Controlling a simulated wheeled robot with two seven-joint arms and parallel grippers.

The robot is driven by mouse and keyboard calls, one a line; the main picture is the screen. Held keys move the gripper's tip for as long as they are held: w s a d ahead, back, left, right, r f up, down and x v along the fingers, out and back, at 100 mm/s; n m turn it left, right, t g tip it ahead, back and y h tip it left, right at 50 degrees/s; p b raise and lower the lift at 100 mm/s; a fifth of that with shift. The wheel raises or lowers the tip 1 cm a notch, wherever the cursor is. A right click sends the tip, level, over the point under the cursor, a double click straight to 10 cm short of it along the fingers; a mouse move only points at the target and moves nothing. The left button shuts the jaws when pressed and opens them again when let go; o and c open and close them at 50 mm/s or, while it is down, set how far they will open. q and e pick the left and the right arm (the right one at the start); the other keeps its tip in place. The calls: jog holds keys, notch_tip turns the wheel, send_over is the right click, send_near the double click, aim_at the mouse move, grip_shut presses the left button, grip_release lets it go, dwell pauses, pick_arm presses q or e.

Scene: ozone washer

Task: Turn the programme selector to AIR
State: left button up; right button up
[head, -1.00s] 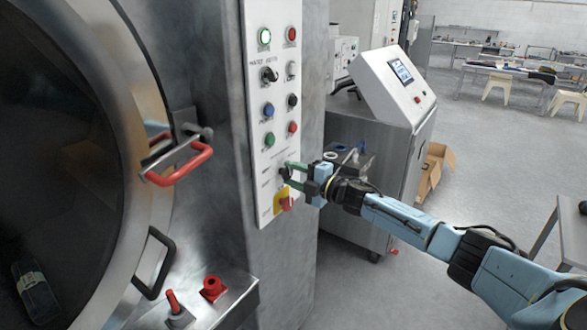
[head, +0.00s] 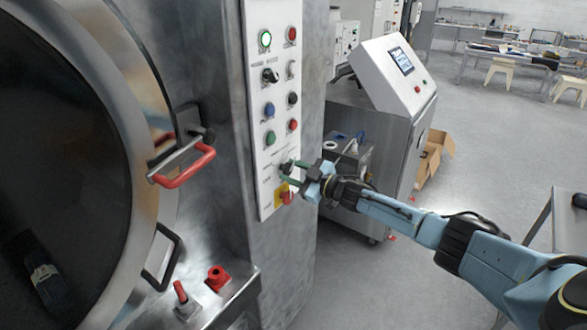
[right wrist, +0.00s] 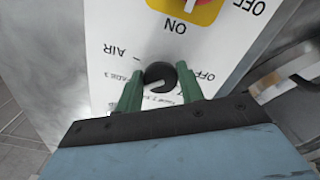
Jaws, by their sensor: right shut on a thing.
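The programme selector (right wrist: 161,74) is a round black knob low on the white control panel (head: 262,178), above the yellow plate. In the right wrist view it sits between the two green fingers of my right gripper (right wrist: 159,88), which is shut on it. The AIR label with its dash shows upside down beside the knob, and OFF is on the other side. I cannot tell which mark the knob points to. In the head view my right gripper (head: 292,173) reaches the panel from the right and partly hides the knob. My left gripper is not in view.
A yellow plate with a red switch (head: 286,198) is just below the selector. Several buttons and another black selector (head: 270,76) are higher up. A door handle with a red grip (head: 187,166) stands out to the left. A grey cabinet (head: 383,128) stands behind my arm.

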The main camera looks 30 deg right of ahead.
jog(key=m+p, duration=0.1)
jog(key=m, duration=0.3)
jog(key=shift+a+r+m, duration=0.1)
jog(key=shift+m, duration=0.2)
jog(key=m, duration=0.5)
jog(key=shift+a+m, duration=0.1)
jog(key=shift+m, duration=0.2)
jog(key=o, duration=1)
jog(key=shift+c, duration=0.2)
jog(key=shift+s, duration=0.1)
jog(key=shift+s+d, duration=0.3)
jog(key=shift+s, duration=0.25)
jog(key=v, duration=1.2)
